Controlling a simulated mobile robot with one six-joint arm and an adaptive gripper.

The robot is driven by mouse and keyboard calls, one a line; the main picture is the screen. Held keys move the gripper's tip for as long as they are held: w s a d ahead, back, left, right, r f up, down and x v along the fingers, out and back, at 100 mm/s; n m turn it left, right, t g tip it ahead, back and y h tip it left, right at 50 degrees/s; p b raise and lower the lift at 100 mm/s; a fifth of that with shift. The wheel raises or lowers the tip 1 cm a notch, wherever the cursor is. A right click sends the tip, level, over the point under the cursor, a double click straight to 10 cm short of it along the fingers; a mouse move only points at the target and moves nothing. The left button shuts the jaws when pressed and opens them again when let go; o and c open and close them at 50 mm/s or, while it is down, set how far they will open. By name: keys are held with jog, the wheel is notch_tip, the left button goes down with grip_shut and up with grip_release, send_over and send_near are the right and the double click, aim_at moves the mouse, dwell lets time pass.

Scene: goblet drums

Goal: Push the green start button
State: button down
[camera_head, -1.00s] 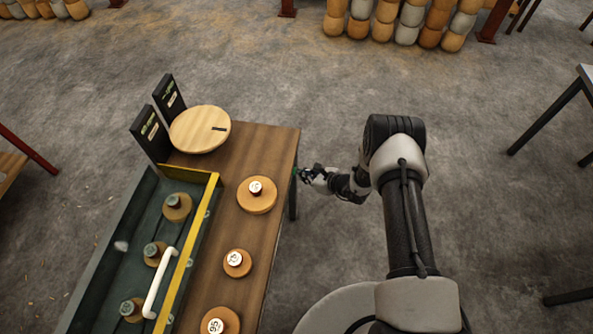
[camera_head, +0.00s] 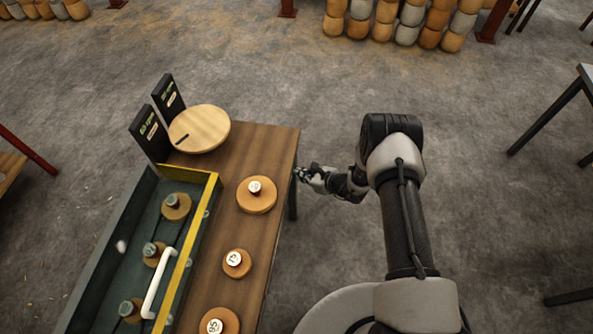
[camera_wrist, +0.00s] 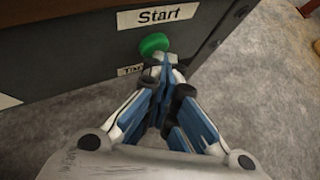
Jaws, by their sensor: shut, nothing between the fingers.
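The green start button (camera_wrist: 154,44) sticks out from a dark panel (camera_wrist: 75,55) in the wrist view, just below a white label reading "Start" (camera_wrist: 160,17). My gripper (camera_wrist: 165,65) is shut and empty, its fingertips at the lower edge of the button. I cannot tell whether they touch it. In the head view my gripper (camera_head: 303,173) is beside the right edge of the wooden table (camera_head: 268,148). The button is hidden or too small to tell there.
A round wooden disc (camera_head: 200,129) with a dark mark sits at the table's far end, beside black display panels (camera_head: 150,133). Discs with labelled knobs (camera_head: 257,196) stand along the table. A yellow-edged case with a white handle (camera_head: 158,284) is at left.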

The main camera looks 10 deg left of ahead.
jog(key=shift+d, duration=0.25)
jog(key=d, duration=0.6)
jog(key=shift+b, duration=0.45)
jog(key=shift+r, duration=0.1)
dwell(0.3)
notch_tip(320, 180, up, 27)
jog(key=s+a+n+g+y, duration=0.1)
jog(key=s+a+n+g, duration=0.2)
jog(key=n, duration=0.7)
jog(key=s+d+r+n+g+h, duration=0.1)
jog(key=s+d+r+n+h, duration=0.1)
jog(key=s+r+n, duration=0.7)
jog(key=s+d+r+n+t+h, duration=0.1)
jog(key=s+d+r+h, duration=0.1)
jog(key=s+d+r, duration=0.2)
jog(key=s+d+r+n+t+h, duration=0.1)
jog(key=s+d+r+n+h, duration=0.1)
jog(key=s+d, duration=0.4)
jog(key=s+d+r+n+h, duration=0.2)
jog(key=s+d+r+h, duration=0.2)
jog(key=s, duration=0.7)
notch_tip(320, 180, up, 2)
jog(key=shift+d+r+t, duration=0.1)
jog(key=shift+d+t, duration=0.3)
